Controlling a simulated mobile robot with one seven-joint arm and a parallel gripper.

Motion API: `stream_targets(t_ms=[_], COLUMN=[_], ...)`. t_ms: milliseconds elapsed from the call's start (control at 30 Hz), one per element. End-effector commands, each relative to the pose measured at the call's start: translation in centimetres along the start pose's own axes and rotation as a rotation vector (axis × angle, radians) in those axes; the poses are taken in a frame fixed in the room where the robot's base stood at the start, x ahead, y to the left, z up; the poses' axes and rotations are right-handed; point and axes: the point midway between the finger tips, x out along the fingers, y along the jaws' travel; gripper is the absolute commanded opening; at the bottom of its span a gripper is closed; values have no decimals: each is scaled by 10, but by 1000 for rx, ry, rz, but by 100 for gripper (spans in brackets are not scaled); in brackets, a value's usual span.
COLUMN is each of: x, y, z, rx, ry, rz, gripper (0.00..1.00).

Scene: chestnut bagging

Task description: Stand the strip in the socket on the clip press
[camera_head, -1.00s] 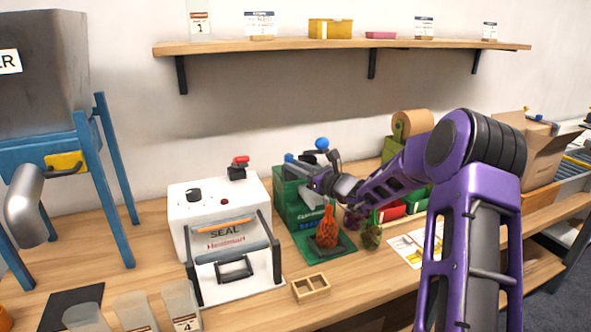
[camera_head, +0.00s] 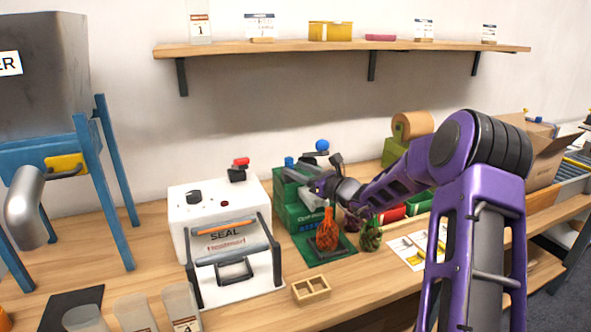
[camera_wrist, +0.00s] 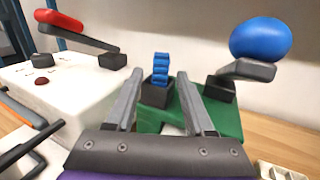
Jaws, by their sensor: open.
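The clip press (camera_head: 292,205) is the green machine right of the white sealer, with a blue ball-topped lever (camera_head: 322,146). The wrist view shows its green body (camera_wrist: 218,118) and the blue ball (camera_wrist: 260,39). The blue ribbed strip (camera_wrist: 160,66) stands upright in the dark square socket (camera_wrist: 157,95) on the press. In the head view a small blue piece of it (camera_head: 289,161) shows above the press. My gripper (camera_wrist: 159,76) is open, its fingers apart on either side of the socket in the picture, empty. The strip's lower end is hidden in the socket.
The white heat sealer (camera_head: 215,215) with its red-knobbed lever (camera_head: 240,163) stands close on the left. An orange net bag (camera_head: 327,233) stands on the press's front plate, with a darker net bag (camera_head: 370,236) beside it. A small wooden tray (camera_head: 311,290) lies in front.

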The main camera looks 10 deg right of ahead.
Motion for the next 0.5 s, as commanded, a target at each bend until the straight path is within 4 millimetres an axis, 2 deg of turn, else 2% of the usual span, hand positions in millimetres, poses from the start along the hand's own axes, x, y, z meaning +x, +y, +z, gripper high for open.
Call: stream_targets(t_ms=[300,500], x=[-69,-100], y=[-2,-1], z=[0,0], rx=[0,0], ry=[1,1], rz=[-3,-2], gripper=[53,53])
